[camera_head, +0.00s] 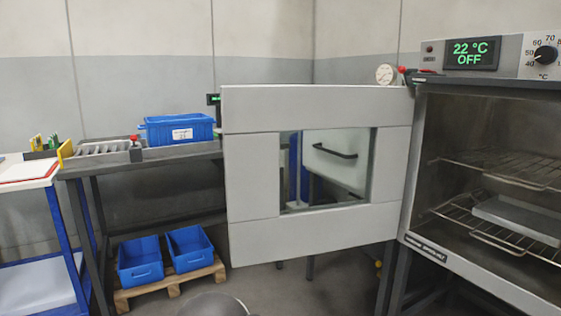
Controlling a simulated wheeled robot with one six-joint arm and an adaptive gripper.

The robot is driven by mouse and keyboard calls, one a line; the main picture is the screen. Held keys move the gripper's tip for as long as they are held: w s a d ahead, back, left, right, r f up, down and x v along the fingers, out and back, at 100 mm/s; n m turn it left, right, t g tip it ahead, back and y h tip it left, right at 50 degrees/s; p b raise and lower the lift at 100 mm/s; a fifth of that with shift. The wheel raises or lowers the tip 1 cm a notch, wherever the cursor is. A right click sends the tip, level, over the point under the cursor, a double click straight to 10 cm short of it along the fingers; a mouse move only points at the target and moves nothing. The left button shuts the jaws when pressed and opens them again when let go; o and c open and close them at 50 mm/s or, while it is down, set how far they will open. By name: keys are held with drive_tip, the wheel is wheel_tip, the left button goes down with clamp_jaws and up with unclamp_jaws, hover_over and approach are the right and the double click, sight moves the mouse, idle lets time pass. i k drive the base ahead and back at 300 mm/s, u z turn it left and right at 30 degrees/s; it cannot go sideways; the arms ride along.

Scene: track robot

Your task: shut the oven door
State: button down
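The oven (437,243) stands at the right, its front open. Its grey door (320,107) is swung wide open to the left, hinged at the oven's left edge. The door has a rectangular window, through which a pale panel with a dark handle shows. Inside the oven are wire racks (505,165), and a flat grey metal slab (520,220) lies on the lower one. The display (472,53) on top reads 22 °C OFF, beside a black dial (545,54). My gripper is not in view.
A dark workbench (150,157) at the left holds a blue crate (180,130). Two blue bins (141,262) sit on a wooden pallet (170,287) on the floor below. A blue-framed table (30,180) stands at far left. A small round gauge (385,75) is near the oven's top left.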

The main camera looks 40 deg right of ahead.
sight(254, 117)
drive_tip(key=i, duration=2.6)
drive_tip(key=z, duration=3.1)
drive_tip(key=k, duration=0.8)
drive_tip(key=z, duration=0.95)
